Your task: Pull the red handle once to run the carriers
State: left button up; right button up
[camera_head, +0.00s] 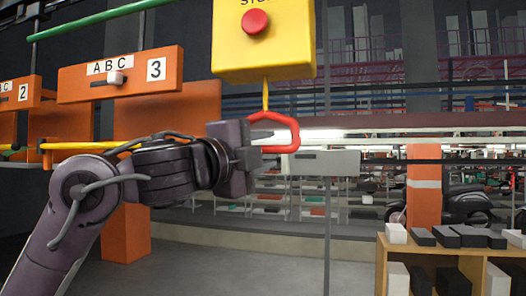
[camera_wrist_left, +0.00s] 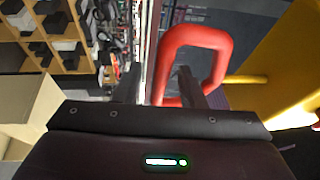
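The red handle (camera_head: 294,134) is a rounded loop hanging on a yellow cord below the yellow stop box (camera_head: 262,45). My left gripper (camera_head: 268,150) is level with the handle's lower part, just left of it. In the left wrist view the handle (camera_wrist_left: 198,36) shows large, and my left gripper's fingers (camera_wrist_left: 158,82) stand apart. One side bar of the loop lies between the fingers, with the right finger overlapping the loop's opening. I cannot tell whether they touch it. My right gripper is not in view.
A red button (camera_head: 255,22) is on the box's front. Orange panels numbered 2 and 3 (camera_head: 120,75) hang at the left. A wooden shelf (camera_head: 455,254) with black and white blocks stands at the lower right. A grey post is behind the handle.

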pick_arm(q)
jog(key=b+v, duration=0.2)
jog(key=v, duration=0.7)
dwell(7.1)
